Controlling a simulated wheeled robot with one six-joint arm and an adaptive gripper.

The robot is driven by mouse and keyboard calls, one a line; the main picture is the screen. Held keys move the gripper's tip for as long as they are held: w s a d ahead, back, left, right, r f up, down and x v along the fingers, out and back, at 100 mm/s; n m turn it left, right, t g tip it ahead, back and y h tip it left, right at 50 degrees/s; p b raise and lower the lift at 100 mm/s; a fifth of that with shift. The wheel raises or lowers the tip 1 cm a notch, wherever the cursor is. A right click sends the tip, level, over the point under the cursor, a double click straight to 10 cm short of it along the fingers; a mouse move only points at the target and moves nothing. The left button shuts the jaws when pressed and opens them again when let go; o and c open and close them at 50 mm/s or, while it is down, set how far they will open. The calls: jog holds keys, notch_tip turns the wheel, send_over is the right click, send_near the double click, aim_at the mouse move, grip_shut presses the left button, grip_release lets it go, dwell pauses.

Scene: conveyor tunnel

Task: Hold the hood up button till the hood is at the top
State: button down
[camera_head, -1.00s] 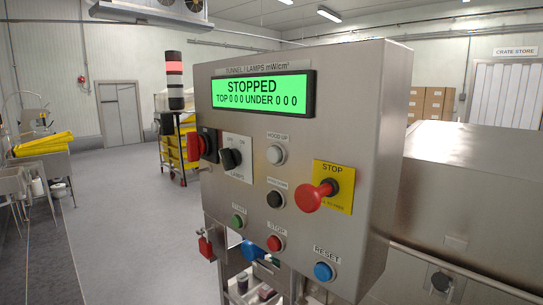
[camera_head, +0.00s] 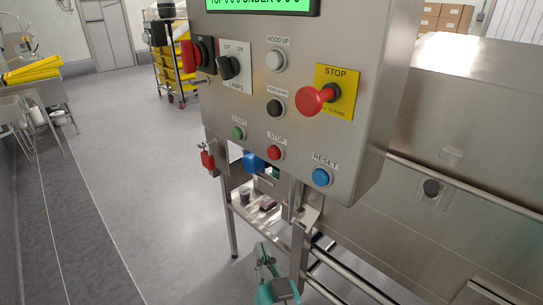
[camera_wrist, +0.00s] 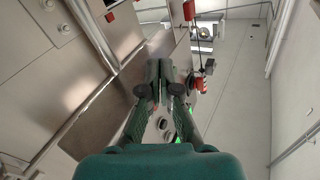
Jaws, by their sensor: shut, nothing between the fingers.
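The hood up button (camera_head: 276,61) is a pale round button under its HOOD UP label, on the upper part of the steel control panel (camera_head: 345,150). A black button (camera_head: 275,108) sits below it. My gripper (camera_head: 263,258) is at the bottom of the head view, well below the panel and apart from the buttons. It is shut and empty. In the wrist view my gripper (camera_wrist: 160,75) points up past the steelwork, its closed fingers partly hiding what lies ahead. A large steel housing (camera_head: 475,115) stands right of the panel; whether it is the hood I cannot tell.
A red emergency stop knob (camera_head: 312,101) sticks out on a yellow plate, right of the hood up button. The lamp switch (camera_head: 228,67), red isolator (camera_head: 191,57), green start (camera_head: 238,133), red stop (camera_head: 274,153) and blue reset (camera_head: 322,177) are close by.

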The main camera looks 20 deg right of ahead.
aim_at(274, 61)
jog(key=w+a+r+m+t+h, duration=0.1)
jog(key=w+a+r+m, duration=0.15)
jog(key=r, duration=0.65)
jog(key=w+a+r+m+h, duration=0.2)
jog(key=w+r+m, duration=0.15)
jog(key=r, duration=0.55)
notch_tip(274, 61, up, 18)
jog(key=s+a+m+h, duration=0.1)
jog(key=m+h, duration=0.2)
jog(key=m, duration=0.3)
jog(key=shift+s+a+f+m, duration=0.2)
jog(key=shift+m, duration=0.1)
jog(key=w+d, duration=0.4)
jog(key=d, duration=0.3)
jog(key=shift+w+d, duration=0.2)
jog(key=shift+d, duration=0.1)
jog(key=shift+d, duration=0.15)
jog(key=shift+w+d, duration=0.2)
jog(key=shift+d, duration=0.05)
